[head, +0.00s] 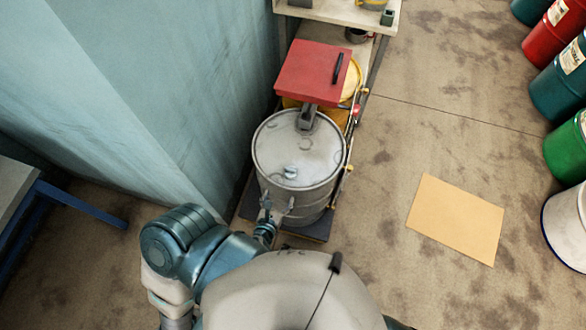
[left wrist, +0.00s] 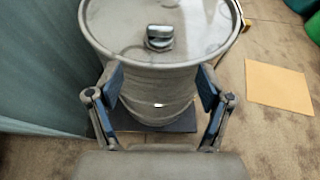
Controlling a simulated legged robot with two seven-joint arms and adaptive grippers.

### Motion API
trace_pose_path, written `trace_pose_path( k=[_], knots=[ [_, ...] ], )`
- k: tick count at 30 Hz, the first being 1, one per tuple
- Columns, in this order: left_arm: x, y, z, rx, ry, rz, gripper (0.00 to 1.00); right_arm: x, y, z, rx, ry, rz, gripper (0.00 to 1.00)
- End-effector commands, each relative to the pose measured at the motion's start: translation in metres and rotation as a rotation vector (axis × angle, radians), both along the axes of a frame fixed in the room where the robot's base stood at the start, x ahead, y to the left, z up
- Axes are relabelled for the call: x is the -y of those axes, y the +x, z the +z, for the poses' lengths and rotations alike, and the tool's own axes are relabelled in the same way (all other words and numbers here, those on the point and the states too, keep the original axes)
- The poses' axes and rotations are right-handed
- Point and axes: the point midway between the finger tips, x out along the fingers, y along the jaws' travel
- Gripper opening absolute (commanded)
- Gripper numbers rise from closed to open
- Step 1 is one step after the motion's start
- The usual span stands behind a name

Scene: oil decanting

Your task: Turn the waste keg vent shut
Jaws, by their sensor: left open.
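The waste keg (head: 325,178) is a grey metal drum standing upright on a dark platform. Its lid carries a small silver fitting, likely the vent (head: 290,172), near the front. In the left wrist view the keg (left wrist: 150,82) fills the upper middle, and the vent (left wrist: 160,38) sits on the lid near its front rim. My left gripper (head: 277,205) is at the keg's near side. My right gripper is not in view.
A red box (head: 312,70) with a black handle and a yellow drum (head: 355,80) stand behind the keg. A pale blue wall (head: 190,100) is close on the left. A tan sheet (head: 455,220) lies on the floor at right, with coloured drums (head: 555,85) beyond.

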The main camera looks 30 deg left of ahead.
Motion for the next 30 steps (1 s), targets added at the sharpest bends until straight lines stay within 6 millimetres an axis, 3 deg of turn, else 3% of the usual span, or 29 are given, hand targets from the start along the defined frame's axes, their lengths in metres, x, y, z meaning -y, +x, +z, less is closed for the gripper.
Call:
trace_pose_path(
  k=[12,18,24,30],
  knots=[
    [-0.021,0.09,-0.036,0.002,0.007,-0.004,0.79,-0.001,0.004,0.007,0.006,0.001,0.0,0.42],
    [-0.029,0.123,-0.052,0.001,0.005,-0.004,0.79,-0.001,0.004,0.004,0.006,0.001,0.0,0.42],
    [-0.033,0.14,-0.059,0.0,0.007,-0.005,0.79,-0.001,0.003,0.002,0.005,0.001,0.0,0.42],
    [-0.034,0.142,-0.06,-0.001,0.007,-0.005,0.79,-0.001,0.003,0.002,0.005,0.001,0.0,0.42]
  ],
)
